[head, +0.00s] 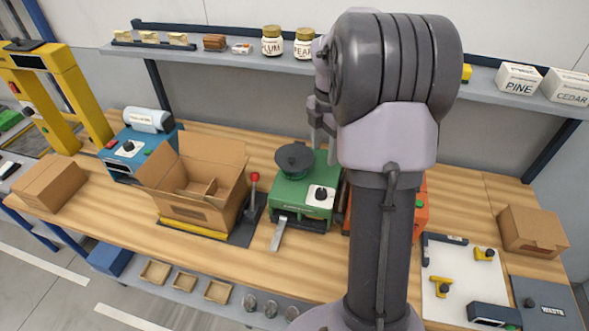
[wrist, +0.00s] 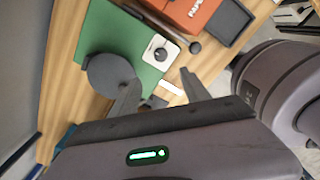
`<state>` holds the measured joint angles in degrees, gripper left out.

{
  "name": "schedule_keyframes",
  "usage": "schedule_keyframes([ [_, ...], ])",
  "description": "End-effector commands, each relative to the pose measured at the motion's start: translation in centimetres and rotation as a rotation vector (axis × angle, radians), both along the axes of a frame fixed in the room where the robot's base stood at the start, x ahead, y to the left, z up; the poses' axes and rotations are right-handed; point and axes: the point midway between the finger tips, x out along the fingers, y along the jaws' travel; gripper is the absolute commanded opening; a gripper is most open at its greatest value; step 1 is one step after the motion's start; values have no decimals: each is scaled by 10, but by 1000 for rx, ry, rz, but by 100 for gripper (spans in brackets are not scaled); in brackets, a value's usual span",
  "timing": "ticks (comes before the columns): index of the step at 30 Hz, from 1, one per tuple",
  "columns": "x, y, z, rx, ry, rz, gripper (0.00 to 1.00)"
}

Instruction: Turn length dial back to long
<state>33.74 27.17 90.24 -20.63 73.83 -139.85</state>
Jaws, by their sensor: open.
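The green machine (head: 292,215) stands mid-bench with a black dial (head: 320,194) on a white plate and a dark round top (head: 294,158). In the wrist view the same dial (wrist: 160,48) lies ahead of my gripper (wrist: 159,78), whose two fingers are spread, empty and apart from it. A blue machine (head: 147,136) with a pale roll, at the left of the bench, also has a black dial (head: 128,147) on a white plate. The dial markings are too small to read, and I cannot tell which is the length dial. In the head view my arm hides most of my gripper.
An open cardboard box (head: 196,185) and a red-knobbed lever (head: 253,190) stand left of the green machine. An orange machine (head: 416,210) is partly behind my arm. A shelf (head: 225,52) with jars runs behind. A white board (head: 456,285) lies at right.

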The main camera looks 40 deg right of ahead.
Motion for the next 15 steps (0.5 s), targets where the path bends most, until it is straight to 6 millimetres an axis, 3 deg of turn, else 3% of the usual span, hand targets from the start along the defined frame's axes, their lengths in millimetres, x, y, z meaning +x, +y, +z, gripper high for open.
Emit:
schedule_keyframes([
  [1, -1, 1, -18, 2, 3, 1, 55],
  [9, -1, 2, -101, 2, 2, 0, 55],
  [15, 0, 2, -144, 1, 1, -1, 55],
])
